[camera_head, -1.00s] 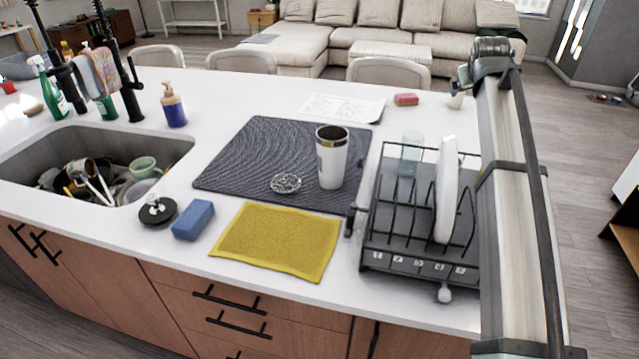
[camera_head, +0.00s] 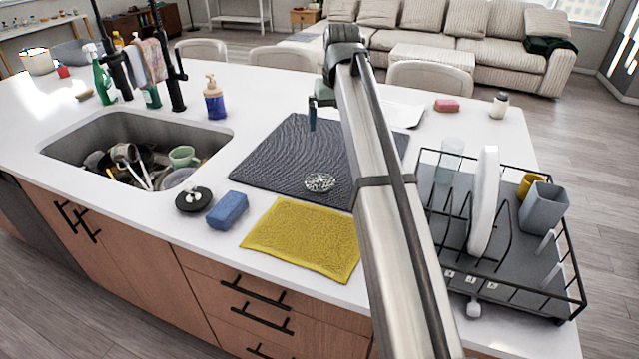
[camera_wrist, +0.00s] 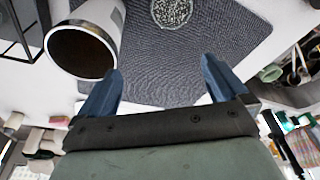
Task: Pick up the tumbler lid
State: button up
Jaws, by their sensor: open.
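A black round lid with a small pale knob (camera_head: 193,200) lies on the white counter in the head view, between the sink and the blue sponge. I take it as the tumbler lid; I cannot pick it out in the wrist view. The white tumbler (camera_wrist: 112,12) is open-topped with a dark inside, at the upper left of the wrist view; my arm hides it in the head view. My gripper (camera_wrist: 160,68) is open and empty, with blue fingers apart over the dark mat. In the head view, a blue finger shows above the mat, far from the lid.
A blue sponge (camera_head: 228,210) lies right of the lid, near a yellow cloth (camera_head: 305,238). A round mesh-like piece (camera_head: 320,182) lies on the dark mat (camera_head: 270,165). The sink (camera_head: 75,150) holds dishes. A dish rack (camera_head: 520,285) stands right.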

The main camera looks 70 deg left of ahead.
jog(key=h, duration=0.1)
send_near(320, 178)
notch_tip(320, 178, down, 4)
jog(key=shift+a+f, duration=0.1)
jog(key=shift+f, duration=0.05)
jog(key=shift+w+a+f, duration=0.1)
jog(key=shift+a+f, duration=0.1)
jog(key=shift+f, duration=0.7)
jog(key=shift+a+f, duration=0.25)
jog(key=shift+f, duration=0.65)
jog(key=shift+a+f, duration=0.2)
jog(key=shift+f, duration=0.7)
jog(key=c, duration=0.7)
